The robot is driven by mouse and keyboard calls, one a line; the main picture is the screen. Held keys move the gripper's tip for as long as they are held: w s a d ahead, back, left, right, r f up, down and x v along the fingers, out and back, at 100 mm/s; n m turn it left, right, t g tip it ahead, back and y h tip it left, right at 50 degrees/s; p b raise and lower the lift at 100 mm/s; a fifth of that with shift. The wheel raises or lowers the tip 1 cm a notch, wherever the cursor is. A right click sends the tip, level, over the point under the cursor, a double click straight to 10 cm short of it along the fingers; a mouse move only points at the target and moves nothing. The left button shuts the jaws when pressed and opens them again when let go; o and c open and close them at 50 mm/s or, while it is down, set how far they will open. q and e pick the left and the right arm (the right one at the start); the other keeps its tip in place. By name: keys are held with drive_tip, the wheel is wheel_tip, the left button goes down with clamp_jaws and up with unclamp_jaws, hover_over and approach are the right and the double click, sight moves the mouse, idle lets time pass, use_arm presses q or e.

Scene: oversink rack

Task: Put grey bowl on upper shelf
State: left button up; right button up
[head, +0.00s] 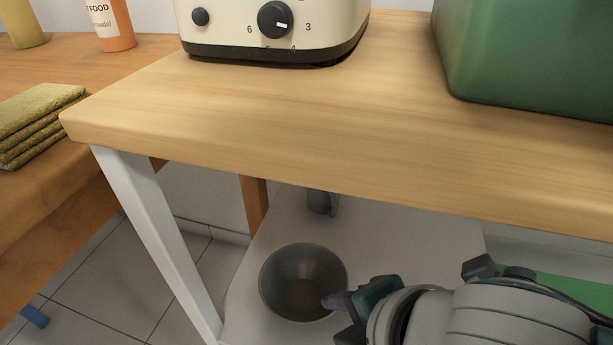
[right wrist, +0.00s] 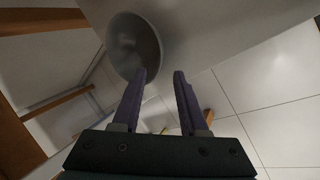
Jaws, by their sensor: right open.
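The grey bowl (head: 295,268) stands upright and looks empty on the white lower shelf (head: 245,300), under the wooden top board (head: 300,130). It also shows in the right wrist view (right wrist: 133,40). My right gripper (head: 340,303) is open at the bowl's right side, with one purple fingertip overlapping the rim in the head view. In the right wrist view the gripper (right wrist: 160,74) has its left fingertip over the bowl's edge and its right fingertip outside it. I cannot tell whether it touches the bowl. My left gripper is not in view.
On the top board stand a cream toaster (head: 275,25) and a green bin (head: 530,60), with bare wood between and in front. A white leg (head: 160,235) stands left of the bowl. A grey object (head: 321,202) is behind it. Folded cloths (head: 38,120) lie on the left counter.

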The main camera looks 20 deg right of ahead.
use_arm(q)
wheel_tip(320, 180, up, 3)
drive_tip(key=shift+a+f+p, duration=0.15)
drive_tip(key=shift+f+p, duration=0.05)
drive_tip(key=shift+p, duration=0.55)
use_arm(e)
drive_tip(key=v, duration=0.4)
drive_tip(key=shift+s+r, duration=0.1)
